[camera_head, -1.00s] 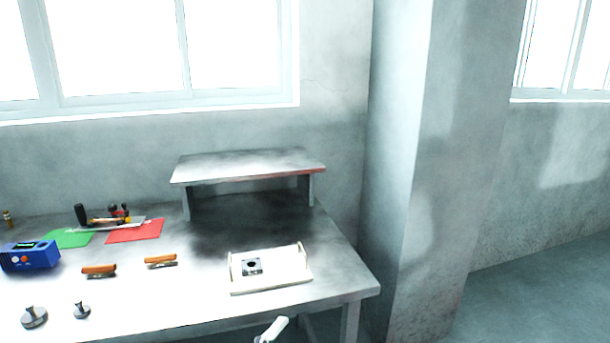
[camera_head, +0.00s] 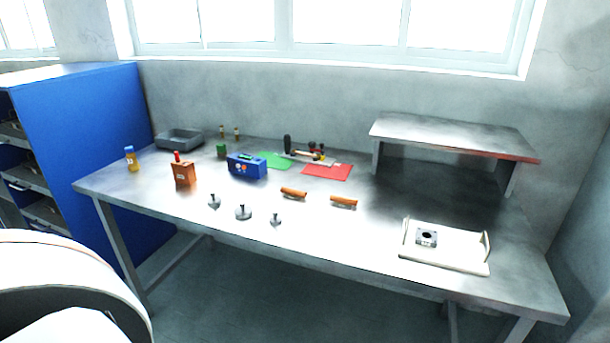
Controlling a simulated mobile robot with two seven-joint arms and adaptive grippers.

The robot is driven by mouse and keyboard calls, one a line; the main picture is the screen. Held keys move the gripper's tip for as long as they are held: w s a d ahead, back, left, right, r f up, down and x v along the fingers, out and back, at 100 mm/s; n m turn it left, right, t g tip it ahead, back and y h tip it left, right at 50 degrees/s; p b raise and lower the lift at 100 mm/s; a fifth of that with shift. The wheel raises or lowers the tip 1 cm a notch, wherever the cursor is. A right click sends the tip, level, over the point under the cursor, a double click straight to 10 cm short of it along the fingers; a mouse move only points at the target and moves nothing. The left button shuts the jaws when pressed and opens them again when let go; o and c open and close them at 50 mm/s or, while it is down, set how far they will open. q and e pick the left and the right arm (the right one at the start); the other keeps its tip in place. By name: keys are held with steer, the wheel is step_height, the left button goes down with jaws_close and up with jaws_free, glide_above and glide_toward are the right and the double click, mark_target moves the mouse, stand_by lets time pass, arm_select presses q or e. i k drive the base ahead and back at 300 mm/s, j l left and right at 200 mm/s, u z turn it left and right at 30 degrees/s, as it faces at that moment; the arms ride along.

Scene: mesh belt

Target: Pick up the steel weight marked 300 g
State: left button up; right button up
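Three steel weights with knobs stand on the metal table near its front edge, left of the middle. The largest-looking weight (camera_head: 243,212) is in the middle of the group. A smaller weight (camera_head: 214,201) stands to its left and another small weight (camera_head: 276,218) to its right. The markings are too small to read, so I cannot tell which is 300 g. Neither of my grippers is in view.
The metal table (camera_head: 330,238) also holds a white tray (camera_head: 445,262), two orange-handled tools (camera_head: 293,193), a blue box (camera_head: 247,166), a red mat (camera_head: 327,171), a green mat (camera_head: 273,160) and a grey bin (camera_head: 180,139). A blue cabinet (camera_head: 90,130) stands left. A shelf (camera_head: 450,135) stands at back right.

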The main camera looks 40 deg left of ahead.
mark_target(242, 212)
steer(key=u, duration=1.6)
